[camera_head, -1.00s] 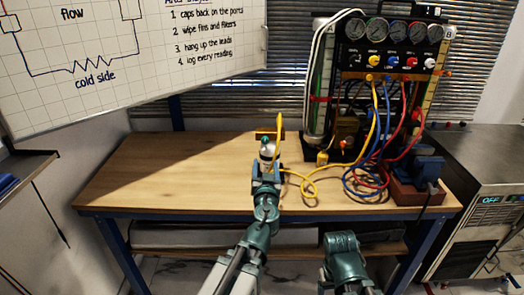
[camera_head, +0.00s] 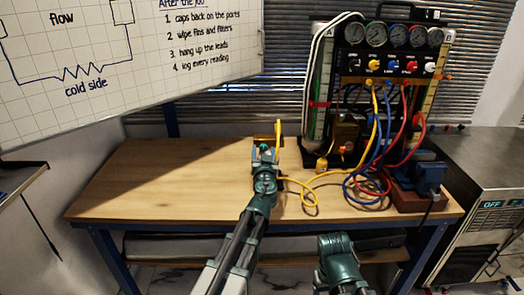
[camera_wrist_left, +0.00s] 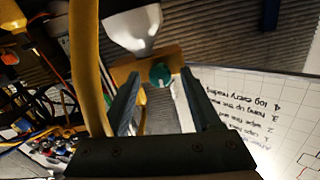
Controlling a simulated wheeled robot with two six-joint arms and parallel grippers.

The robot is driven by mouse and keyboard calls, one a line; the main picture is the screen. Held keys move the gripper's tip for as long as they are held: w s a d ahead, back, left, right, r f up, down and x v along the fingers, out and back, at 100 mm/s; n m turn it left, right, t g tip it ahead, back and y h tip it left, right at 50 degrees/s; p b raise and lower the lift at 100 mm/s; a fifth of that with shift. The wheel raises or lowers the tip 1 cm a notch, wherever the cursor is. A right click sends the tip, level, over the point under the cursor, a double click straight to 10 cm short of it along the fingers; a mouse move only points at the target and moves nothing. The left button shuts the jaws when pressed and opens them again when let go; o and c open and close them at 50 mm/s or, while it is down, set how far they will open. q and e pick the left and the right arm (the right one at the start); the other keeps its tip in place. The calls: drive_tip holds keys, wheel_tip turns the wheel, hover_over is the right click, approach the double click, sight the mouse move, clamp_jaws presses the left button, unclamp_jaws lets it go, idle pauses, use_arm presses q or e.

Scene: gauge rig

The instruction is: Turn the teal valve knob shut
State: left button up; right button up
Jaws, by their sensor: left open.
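The teal valve knob (camera_wrist_left: 160,75), round with a pale mark, sits on a brass-coloured valve body (camera_wrist_left: 128,70) under a white fitting in the left wrist view. In the head view the teal knob (camera_head: 264,147) is small and partly hidden by my gripper. My left gripper (camera_head: 264,154) is open over the bench. In the left wrist view its fingers (camera_wrist_left: 160,84) stand on either side of the knob, with visible gaps. A thick yellow hose (camera_wrist_left: 86,70) runs beside one finger.
A gauge manifold (camera_head: 388,62) stands at the back right of the wooden bench (camera_head: 150,185). Yellow, blue and red hoses (camera_head: 365,190) hang onto the bench. A blue vise (camera_head: 425,175) is at the right. The bench's left side is clear. A whiteboard (camera_head: 190,75) hangs at upper left.

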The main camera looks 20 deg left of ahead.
use_arm(q)
drive_tip(key=shift+w, duration=0.1)
clamp_jaws()
idle(0.3)
